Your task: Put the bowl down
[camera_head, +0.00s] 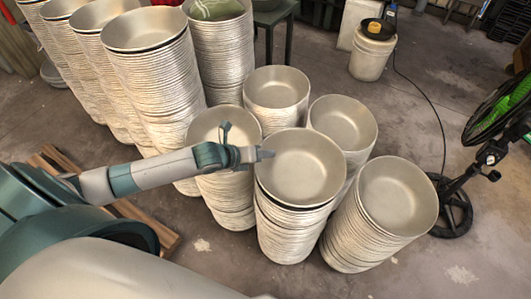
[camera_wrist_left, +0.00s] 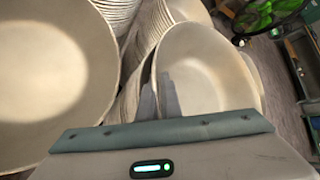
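The bowl (camera_head: 301,168) is pale metal and wide, and sits at the top of the front middle stack (camera_head: 289,230). A thin dark gap shows under its near rim; I cannot tell whether it rests fully on the stack. My left gripper (camera_head: 266,154) is at the bowl's upper left rim. In the left wrist view the bowl (camera_wrist_left: 210,65) fills the middle right. The gripper's fingers (camera_wrist_left: 159,100) are close together there, one on each side of the rim, and look shut on it. My right gripper is not in view.
Tall bowl stacks (camera_head: 150,70) stand at the back left. Shorter stacks (camera_head: 275,95), (camera_head: 342,125), (camera_head: 395,200) stand close behind and to the right. A wooden pallet (camera_head: 150,228) lies at the left. A black stand with green parts (camera_head: 485,150) and a bucket (camera_head: 370,55) are at the right.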

